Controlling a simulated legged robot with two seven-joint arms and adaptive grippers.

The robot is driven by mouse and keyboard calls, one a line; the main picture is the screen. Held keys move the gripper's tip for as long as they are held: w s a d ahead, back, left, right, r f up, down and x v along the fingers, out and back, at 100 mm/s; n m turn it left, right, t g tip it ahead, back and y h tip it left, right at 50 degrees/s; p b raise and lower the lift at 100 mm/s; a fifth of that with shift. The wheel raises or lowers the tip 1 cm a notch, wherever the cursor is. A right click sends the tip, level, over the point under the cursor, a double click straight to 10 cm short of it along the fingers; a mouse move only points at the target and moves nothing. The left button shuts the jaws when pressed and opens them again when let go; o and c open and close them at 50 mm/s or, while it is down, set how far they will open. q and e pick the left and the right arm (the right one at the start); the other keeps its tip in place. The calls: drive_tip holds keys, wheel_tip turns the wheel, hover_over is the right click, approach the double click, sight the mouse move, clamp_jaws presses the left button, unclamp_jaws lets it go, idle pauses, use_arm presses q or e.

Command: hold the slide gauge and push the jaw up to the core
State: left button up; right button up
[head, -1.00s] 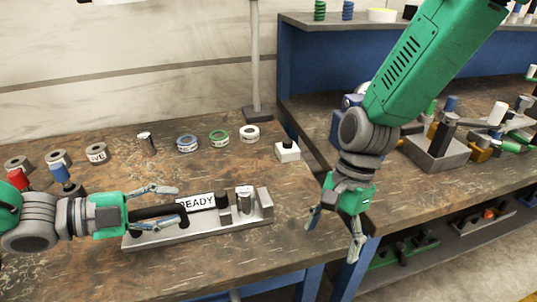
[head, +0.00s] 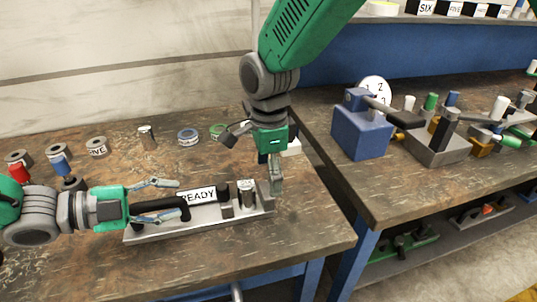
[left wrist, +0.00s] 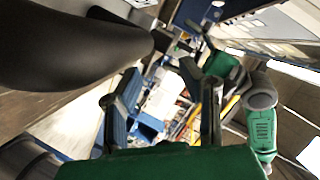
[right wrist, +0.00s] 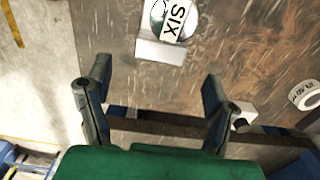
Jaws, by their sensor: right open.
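My right gripper (head: 258,155) is open at the gauge's right end, one finger beside the end block (head: 265,196).
Several rings (head: 97,147) and a silver cylinder (head: 147,137) stand behind the gauge. A blue box (head: 361,132) and a grey fixture (head: 437,148) are on the right bench. A white SIX stand (right wrist: 160,50) shows in the right wrist view. Bench front is clear.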

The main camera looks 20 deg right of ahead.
sight(268, 199)
use_arm(q)
drive_tip(key=shift+a, duration=0.1)
use_arm(e)
wheel_tip(268, 199, down, 8)
drive_tip(key=shift+a, duration=0.1)
